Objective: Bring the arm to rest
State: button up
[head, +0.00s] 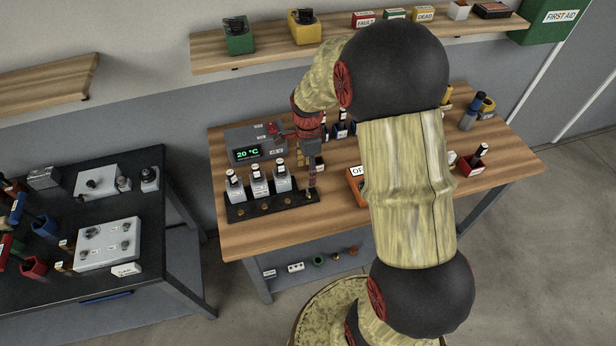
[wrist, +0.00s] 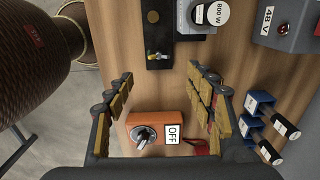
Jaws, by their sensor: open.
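My gripper (head: 310,178) hangs over the wooden workbench (head: 255,240), at the right end of a black rack, its jaws pointing down. In the wrist view my gripper (wrist: 162,90) is open, with its two fingers well apart and nothing held between them. An orange box (wrist: 175,123) with a knob and an OFF label shows between the fingers, on the bench below. In the head view the orange box (head: 355,188) is partly hidden behind my arm. My arm is bent, reaching out over the bench.
The black rack (head: 234,213) holds several grey units, before a grey device (head: 238,141) reading 20 °C. Blue holders (wrist: 252,125) stand at the right. A shelf (head: 215,55) runs above the bench. A dark table (head: 150,235) stands left; floor shows between.

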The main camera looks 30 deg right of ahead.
jog(key=shift+r, duration=0.4)
jog(key=s+a+r+n+t+b, duration=0.2)
jog(key=s+a+r+n+b, duration=0.2)
jog(key=s+a+r+n, duration=0.3)
jog(key=s+a+r+n+t+b, duration=0.3)
jog(key=s+a+r+n, duration=0.4)
jog(key=s+n, duration=0.6)
notch_tip(320, 180, up, 2)
jog(key=shift+a+r+n+t+b, duration=0.2)
jog(key=shift+n+t+b, duration=0.15)
jog(key=shift+n, duration=0.25)
